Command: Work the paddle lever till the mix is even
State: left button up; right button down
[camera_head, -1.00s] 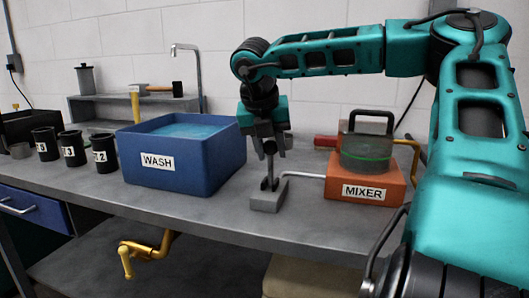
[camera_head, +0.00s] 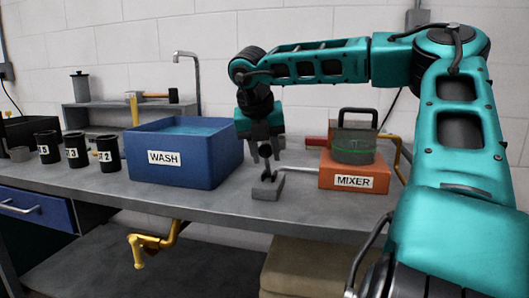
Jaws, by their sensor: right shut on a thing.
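The paddle lever (camera_head: 267,170) rises from a small grey block (camera_head: 267,188) on the bench. My right gripper (camera_head: 265,150) is shut on the lever's upper part, and its fingers hide the top. A thin grey rod runs from near the lever's foot towards the mixer (camera_head: 356,181), an orange base labelled MIXER. On the base stands a round see-through vessel (camera_head: 354,148) with a dark handle. Dull green shows inside it; how even the mix is cannot be told from here. My left gripper is not in view.
A blue WASH tub (camera_head: 205,165) with water stands just left of the lever. Several black numbered cups (camera_head: 108,153) stand farther left. A tap (camera_head: 185,58) and a shelf with a hammer (camera_head: 160,96) are behind. A yellow crank (camera_head: 157,243) hangs under the bench edge.

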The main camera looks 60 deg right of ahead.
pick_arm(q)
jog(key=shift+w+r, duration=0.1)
pick_arm(e)
jog(key=shift+s+a+f, duration=0.15)
jog(key=shift+a+f, duration=0.35)
jog(key=shift+f, duration=0.05)
jog(key=c, duration=1)
grip_release()
jog(key=shift+o, duration=1.2)
jog(key=shift+r, duration=0.1)
pick_arm(q)
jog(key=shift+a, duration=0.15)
jog(key=p, duration=0.1)
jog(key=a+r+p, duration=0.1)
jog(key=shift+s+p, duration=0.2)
jog(key=shift+p, duration=0.15)
pick_arm(e)
jog(key=w+v, duration=0.1)
jog(key=v, duration=1.2)
jog(key=shift+s, duration=0.4)
